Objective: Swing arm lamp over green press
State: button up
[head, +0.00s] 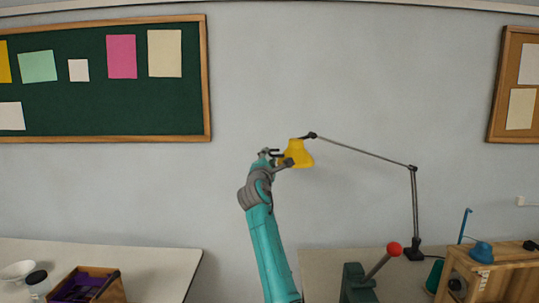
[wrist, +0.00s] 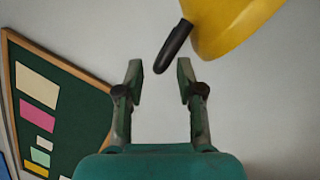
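The arm lamp has a yellow shade (head: 297,154) on a jointed grey arm (head: 365,152) that rises from a black base at the right table. The shade hangs left of the green press (head: 355,283), which has a red ball on its lever. My gripper (head: 273,155) is beside the left side of the shade. In the wrist view my gripper (wrist: 158,75) has its fingers apart with nothing between them. A dark handle (wrist: 174,46) sticks out from the yellow shade (wrist: 228,25) just beyond the fingertips. I cannot tell whether it touches a finger.
A wooden box (head: 495,270) with a blue spool stand is right of the lamp base. The left table (head: 160,268) holds a wooden tray, a jar and a white bowl. A gap separates the tables. A green board (head: 100,85) hangs on the wall.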

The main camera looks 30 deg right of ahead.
jog(key=shift+x, duration=1.9)
grip_shut()
